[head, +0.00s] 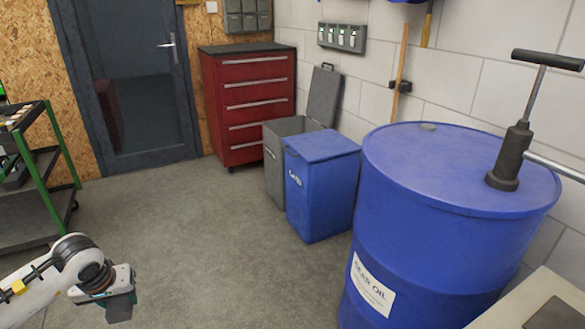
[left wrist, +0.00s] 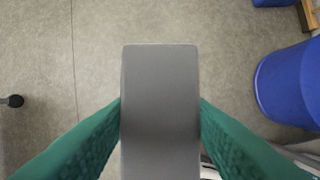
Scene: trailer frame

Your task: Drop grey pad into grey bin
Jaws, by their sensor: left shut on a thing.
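The grey pad (left wrist: 160,95) is a plain flat-ended block. In the left wrist view it stands upright in the picture between the two green fingers of my left gripper (left wrist: 160,125), which is shut on it. In the head view my left gripper (head: 108,287) is at the lower left, above open floor, well short of the bins. The grey bin (head: 274,168) stands by the wall behind the blue bin, its grey lid (head: 323,95) raised. The blue bin partly hides it, and its inside is only partly seen. My right gripper is not in view.
The blue bin (head: 315,195) is closed and stands in front of the grey one. A large blue oil drum (head: 430,240) with a hand pump (head: 512,150) fills the right. A red drawer cabinet (head: 248,100) and a green-framed cart (head: 45,190) stand farther back. The middle floor is clear.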

